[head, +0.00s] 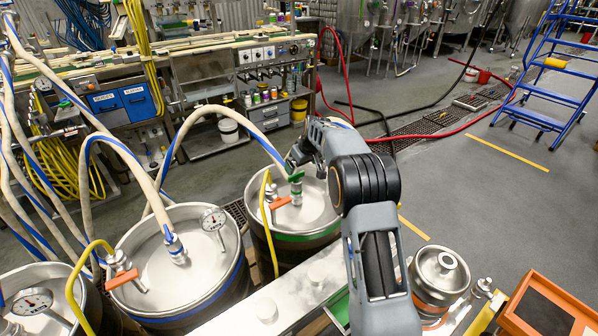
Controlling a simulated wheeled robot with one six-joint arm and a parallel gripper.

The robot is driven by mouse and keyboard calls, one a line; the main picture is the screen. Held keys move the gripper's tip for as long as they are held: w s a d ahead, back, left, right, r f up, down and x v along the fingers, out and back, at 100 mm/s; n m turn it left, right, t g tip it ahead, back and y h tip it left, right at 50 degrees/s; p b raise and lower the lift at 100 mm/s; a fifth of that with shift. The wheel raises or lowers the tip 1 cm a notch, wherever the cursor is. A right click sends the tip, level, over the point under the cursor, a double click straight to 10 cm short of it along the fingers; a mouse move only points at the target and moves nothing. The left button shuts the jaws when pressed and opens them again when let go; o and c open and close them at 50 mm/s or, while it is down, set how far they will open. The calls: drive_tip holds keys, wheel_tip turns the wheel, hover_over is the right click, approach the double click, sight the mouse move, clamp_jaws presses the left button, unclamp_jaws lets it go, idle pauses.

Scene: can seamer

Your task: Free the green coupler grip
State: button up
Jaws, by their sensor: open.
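The green coupler grip (296,177) shows as a small green piece above the lid of the green-banded keg (315,217), where a hose comes down to a metal fitting (296,192). My gripper (294,166) is at the end of my arm, right at the green grip and partly over it. Its jaws are open. The fingers are small and overlap the hose end, so I cannot tell whether they touch the grip or stand around it.
A blue-banded keg (155,262) with a gauge (213,219) and orange-handled valve (122,280) stands left. Hoses arch over the kegs. The grey floor beyond is mostly open.

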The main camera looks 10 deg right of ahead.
drive_tip(key=v, duration=0.6)
drive_tip(key=shift+r, duration=0.4)
drive_tip(key=shift+s, duration=0.15)
